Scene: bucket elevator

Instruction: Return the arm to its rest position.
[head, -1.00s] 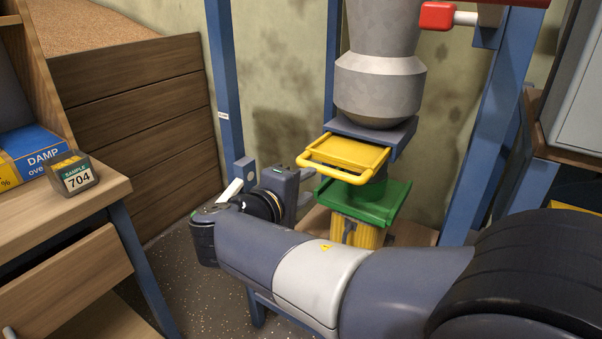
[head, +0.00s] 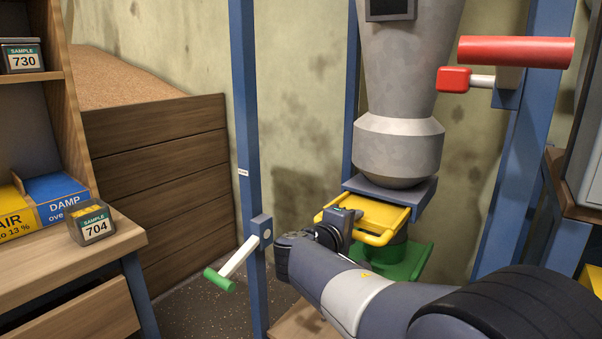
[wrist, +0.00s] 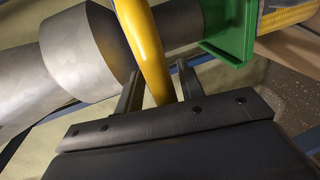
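My gripper (head: 356,215) is in front of the yellow slide under the grey hopper spout. In the wrist view its two dark fingers (wrist: 158,78) stand apart, with the yellow handle bar between them and gaps at the sides. I cannot tell whether a finger touches the bar. The yellow slide (head: 378,214) also shows in the head view, partly hidden by my gripper. My arm reaches in from the lower right, bent at the elbow.
A crank with a green grip (head: 218,281) is on the blue post (head: 245,150) left of my arm. A red lever (head: 515,52) is at upper right. A desk (head: 60,262) holds sample box 704 (head: 91,224).

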